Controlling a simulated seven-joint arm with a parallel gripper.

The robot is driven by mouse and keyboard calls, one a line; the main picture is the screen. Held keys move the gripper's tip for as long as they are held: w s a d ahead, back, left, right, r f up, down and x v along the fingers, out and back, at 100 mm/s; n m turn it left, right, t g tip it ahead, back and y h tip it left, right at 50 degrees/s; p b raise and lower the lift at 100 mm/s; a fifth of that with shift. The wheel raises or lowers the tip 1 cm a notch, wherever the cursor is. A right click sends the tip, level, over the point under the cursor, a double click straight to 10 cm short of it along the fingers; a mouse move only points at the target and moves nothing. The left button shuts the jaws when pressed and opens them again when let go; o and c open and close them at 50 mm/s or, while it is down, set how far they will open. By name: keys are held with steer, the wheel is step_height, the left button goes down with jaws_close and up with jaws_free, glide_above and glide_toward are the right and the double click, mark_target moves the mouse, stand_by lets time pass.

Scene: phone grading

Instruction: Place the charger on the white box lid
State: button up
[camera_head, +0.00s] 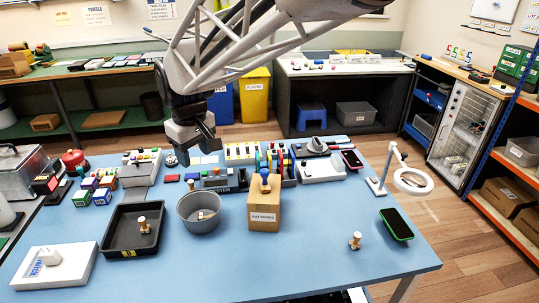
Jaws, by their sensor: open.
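A white box lid (75,268) with blue lettering lies at the front left of the blue table. A small white block that looks like the charger (49,257) rests on top of it, beside the lettering. My gripper (197,153) hangs above the back middle of the table, to the right of and well behind the white box. Its jaws are open, with no object visible between them. The arm comes in from the upper right.
A black tray (107,243) holding a wooden stamp stands right of the box. A grey bowl (184,221) and a cardboard box (265,218) follow. A magnifier lamp (376,186) and a green-edged phone (397,224) are at right. The front middle table is clear.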

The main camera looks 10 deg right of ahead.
steer(key=s+d+m, duration=0.2)
steer(key=s+d, duration=0.3)
steer(key=d, duration=0.3)
steer(key=s+d+m, duration=0.2)
steer(key=s+d, duration=0.4)
steer(key=d, duration=0.2)
steer(key=s+d+f+m+t, duration=0.1)
steer(key=s+d+f+m, duration=0.2)
steer(key=s+d, duration=0.7)
steer(key=shift+s+d+f+m+h, duration=0.25)
steer(key=shift+s+m, duration=0.55)
steer(key=shift+s, duration=0.7)
